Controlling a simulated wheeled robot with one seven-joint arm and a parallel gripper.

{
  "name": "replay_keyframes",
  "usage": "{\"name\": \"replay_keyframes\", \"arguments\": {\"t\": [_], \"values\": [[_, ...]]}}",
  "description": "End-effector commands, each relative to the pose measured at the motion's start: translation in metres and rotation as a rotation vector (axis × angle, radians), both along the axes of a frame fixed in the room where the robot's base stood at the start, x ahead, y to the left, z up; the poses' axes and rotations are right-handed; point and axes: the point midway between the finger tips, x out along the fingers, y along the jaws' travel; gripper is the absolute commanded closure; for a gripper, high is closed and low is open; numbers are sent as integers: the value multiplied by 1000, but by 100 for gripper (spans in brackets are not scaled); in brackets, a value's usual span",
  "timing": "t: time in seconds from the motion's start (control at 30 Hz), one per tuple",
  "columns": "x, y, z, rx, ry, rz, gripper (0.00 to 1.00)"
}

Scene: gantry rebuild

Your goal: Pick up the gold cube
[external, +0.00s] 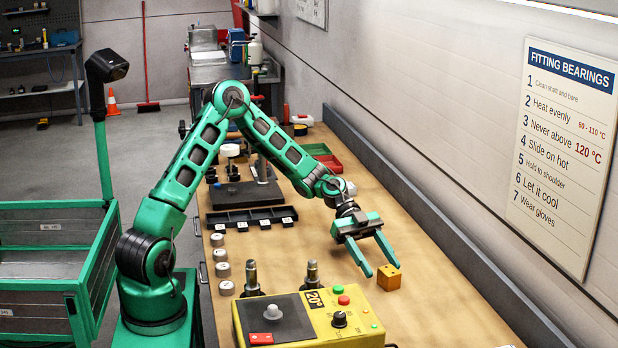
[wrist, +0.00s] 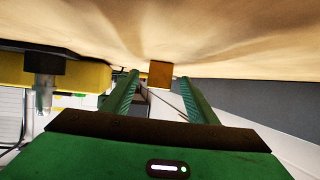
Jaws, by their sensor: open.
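The gold cube (external: 388,277) sits on the wooden bench top, right of the yellow control box. My green gripper (external: 382,269) is open, with its two fingers pointing down toward the bench close to the cube. In the external view one fingertip overlaps the cube's upper edge and the other is to its left; I cannot tell whether they touch it. In the wrist view the cube (wrist: 161,74) shows beyond and between the fingertips of my gripper (wrist: 157,80), with nothing held.
The yellow control box (external: 360,322) with buttons and a knob stands at the front; it also shows in the wrist view (wrist: 90,76). Two dark metal fittings (external: 312,275) stand behind it. A black tray (external: 250,219) lies farther back. A dark rail (external: 430,210) runs along the wall. Bench right of the cube is clear.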

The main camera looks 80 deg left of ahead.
Motion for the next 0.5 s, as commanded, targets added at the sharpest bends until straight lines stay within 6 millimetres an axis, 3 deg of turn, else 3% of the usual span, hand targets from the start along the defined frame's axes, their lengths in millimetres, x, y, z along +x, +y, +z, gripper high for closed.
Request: {"name": "replay_keyframes", "arguments": {"t": [0.5], "values": [[17,-48,-14,0,1,-2,47]]}}
